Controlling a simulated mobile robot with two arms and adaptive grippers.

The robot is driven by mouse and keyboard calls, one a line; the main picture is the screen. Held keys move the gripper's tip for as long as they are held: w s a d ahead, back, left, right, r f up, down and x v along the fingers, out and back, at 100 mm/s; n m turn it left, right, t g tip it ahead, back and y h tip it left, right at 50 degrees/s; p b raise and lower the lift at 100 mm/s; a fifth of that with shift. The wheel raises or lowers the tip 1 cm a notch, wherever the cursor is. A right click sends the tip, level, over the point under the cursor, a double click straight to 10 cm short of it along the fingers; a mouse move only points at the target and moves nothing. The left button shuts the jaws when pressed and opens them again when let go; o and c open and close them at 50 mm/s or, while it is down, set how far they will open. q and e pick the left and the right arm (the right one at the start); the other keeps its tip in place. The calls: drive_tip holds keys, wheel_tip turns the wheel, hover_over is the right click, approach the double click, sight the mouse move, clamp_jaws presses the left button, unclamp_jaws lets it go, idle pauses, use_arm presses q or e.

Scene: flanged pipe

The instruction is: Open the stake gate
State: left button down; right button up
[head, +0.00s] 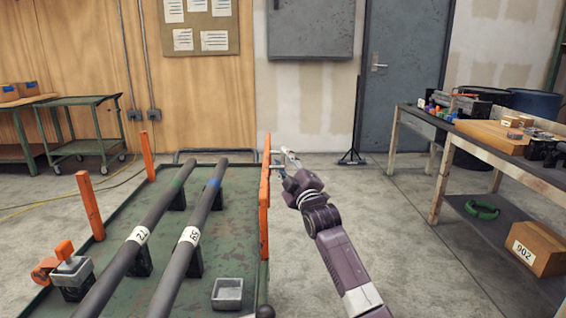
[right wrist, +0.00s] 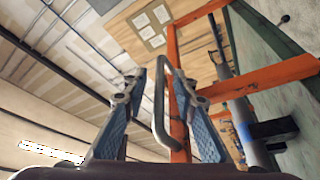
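The stake gate (head: 264,215) is the orange framework along the right edge of the green cart (head: 235,240), seen nearly edge-on in the head view. In the right wrist view its orange bars (right wrist: 184,105) stand beyond the fingers, with a grey bent handle (right wrist: 160,105) in front of them. My right gripper (head: 284,161) is beside the gate's far end. In the right wrist view my right gripper (right wrist: 160,82) is open, with the handle between its two fingers. Whether either finger touches it I cannot tell. My left gripper is in neither view.
Two dark pipes (head: 152,217) (head: 196,225) lie lengthwise on the cart. A grey box (head: 228,293) sits near the gate. Other orange stakes (head: 89,205) stand on the cart's left side. A workbench (head: 480,149) is at right, with bare floor between.

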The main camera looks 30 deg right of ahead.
drive_tip(key=shift+c, duration=0.2)
clamp_jaws()
drive_tip(key=shift+d, duration=0.1)
